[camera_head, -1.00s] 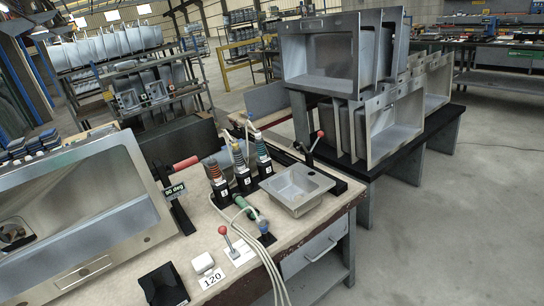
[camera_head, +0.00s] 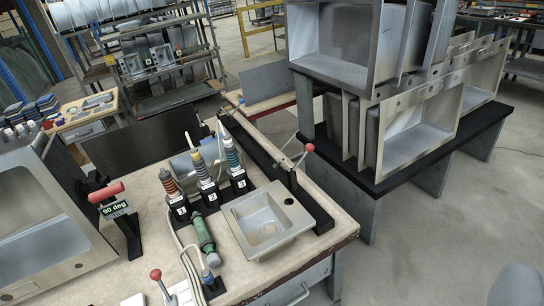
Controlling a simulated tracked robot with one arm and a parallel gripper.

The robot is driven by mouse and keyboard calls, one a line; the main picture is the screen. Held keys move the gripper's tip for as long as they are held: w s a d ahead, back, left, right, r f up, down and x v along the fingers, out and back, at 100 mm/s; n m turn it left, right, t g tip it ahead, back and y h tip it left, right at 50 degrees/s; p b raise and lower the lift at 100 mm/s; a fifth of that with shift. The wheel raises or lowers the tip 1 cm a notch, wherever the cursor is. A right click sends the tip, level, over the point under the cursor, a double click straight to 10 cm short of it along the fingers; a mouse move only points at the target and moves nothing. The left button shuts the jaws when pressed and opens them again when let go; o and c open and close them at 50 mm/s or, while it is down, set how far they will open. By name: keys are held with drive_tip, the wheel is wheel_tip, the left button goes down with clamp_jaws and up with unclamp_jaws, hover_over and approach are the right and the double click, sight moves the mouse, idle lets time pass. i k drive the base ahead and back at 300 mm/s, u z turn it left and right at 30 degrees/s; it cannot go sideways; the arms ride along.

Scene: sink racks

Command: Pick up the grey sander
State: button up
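Three upright power tools with banded bodies and pale cables stand in black numbered holders on the workbench. Tool 1 (camera_head: 171,186) has orange-red and dark bands, tool 2 (camera_head: 199,168) yellow and blue-grey bands, tool 3 (camera_head: 231,156) blue-teal bands. A green tool (camera_head: 204,235) lies in front of them with a cable at its lower end. I cannot tell for certain which of these is the grey sander. My gripper is not recognisable in view; a blurred grey rounded shape (camera_head: 516,286) at the lower right corner is unclear.
A small steel sink (camera_head: 249,238) sits right of the tools on the workbench (camera_head: 318,215), near a red-knobbed lever (camera_head: 309,148). Stacked sinks fill a black table (camera_head: 430,160).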

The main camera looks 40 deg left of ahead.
sight(206, 182)
drive_tip(key=u, duration=0.5)
drive_tip(key=i, duration=1.1)
drive_tip(key=u, duration=1.1)
drive_tip(key=i, duration=0.4)
drive_tip(key=u, duration=0.15)
drive_tip(key=k, duration=0.9)
drive_tip(key=u, duration=0.2)
drive_tip(key=i, duration=0.9)
drive_tip(key=z, duration=0.1)
